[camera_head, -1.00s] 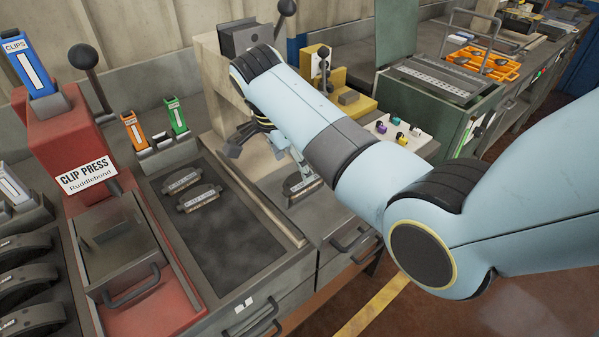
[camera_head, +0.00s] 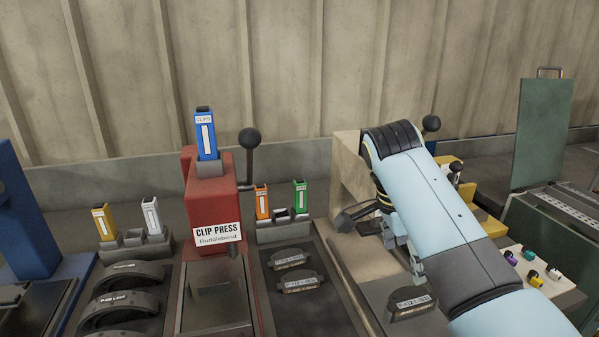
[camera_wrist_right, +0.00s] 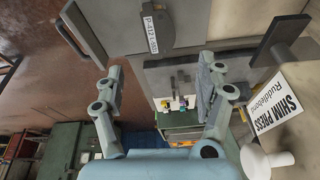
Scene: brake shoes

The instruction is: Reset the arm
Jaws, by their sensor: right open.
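My right arm reaches in from the lower right in the head view. Its gripper (camera_head: 412,262) hangs just behind a dark brake shoe with a white label (camera_head: 410,304), partly hidden by the wrist and forearm. In the right wrist view the two fingers of the gripper (camera_wrist_right: 160,85) stand wide apart with nothing between them. The labelled shoe (camera_wrist_right: 158,25) lies beyond the fingertips at the top of that view. My left gripper is not in view.
A red clip press (camera_head: 212,205) with a blue clip holder stands left of centre. Two shoes (camera_head: 300,283) lie on a dark mat. Several curved shoes (camera_head: 125,300) sit at lower left. A shim press sign (camera_wrist_right: 277,105) and white knob (camera_wrist_right: 265,160) are near the right finger.

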